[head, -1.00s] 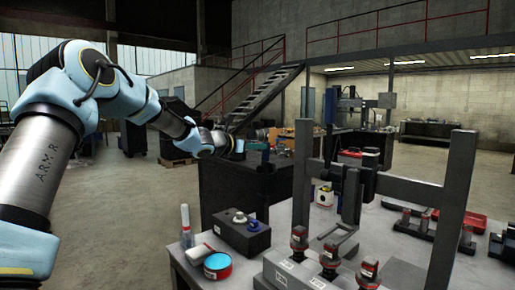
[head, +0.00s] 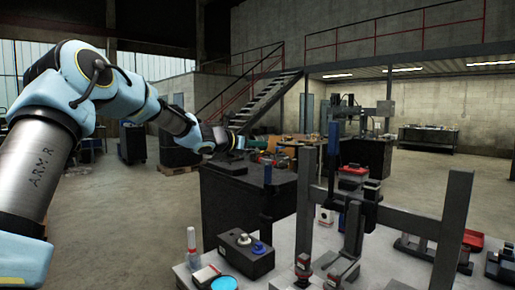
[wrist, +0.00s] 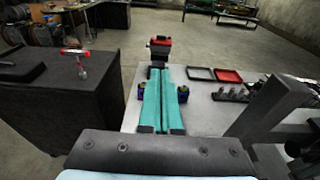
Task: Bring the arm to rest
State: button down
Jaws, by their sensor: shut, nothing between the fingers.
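My arm (head: 95,80) is raised and bent at the left of the head view, with its forearm reaching right and away from me. My gripper (head: 238,142) is at its far end, small and dark, in front of the dark cabinets, apart from the near bench. In the wrist view my gripper (wrist: 159,72) shows as two long teal fingers lying side by side. They are shut with nothing between them. A red and black object (wrist: 160,42) shows just beyond the fingertips; I cannot tell its distance from them.
A grey bench (head: 300,240) at the lower right carries a grey upright frame (head: 452,225), a black block with knobs (head: 246,258), a white-capped bottle (head: 191,245) and a blue-topped tin (head: 224,283). A dark cabinet (head: 235,195) stands behind it. Open floor (head: 125,220) lies left.

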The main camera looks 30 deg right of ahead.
jog(key=shift+r, duration=0.25)
jog(key=shift+a, duration=0.1)
jog(key=s+a+f+m+y, duration=0.2)
jog(key=a+f+m+y, duration=0.15)
jog(key=a+f, duration=0.4)
jog(key=s+a+f+m+y+b, duration=0.1)
jog(key=s+a+f+m+y, duration=0.3)
jog(key=a, duration=0.6)
jog(key=s+a+f+m+y, duration=0.1)
jog(key=a+f+m+y, duration=0.1)
jog(key=a+f+m, duration=0.45)
jog(key=s+a+f+m+y, duration=0.2)
jog(key=s+a, duration=0.3)
jog(key=a, duration=0.5)
jog(key=s+a+f+m+g+y, duration=0.1)
jog(key=s+a, duration=0.4)
jog(key=a, duration=0.5)
jog(key=s+a+f+m+y+b, duration=0.1)
jog(key=s+a+f+m+y, duration=0.2)
jog(key=a, duration=0.7)
jog(key=shift+s+a+f+m, duration=0.2)
jog(key=shift+s+f+m, duration=0.4)
jog(key=shift+s, duration=0.45)
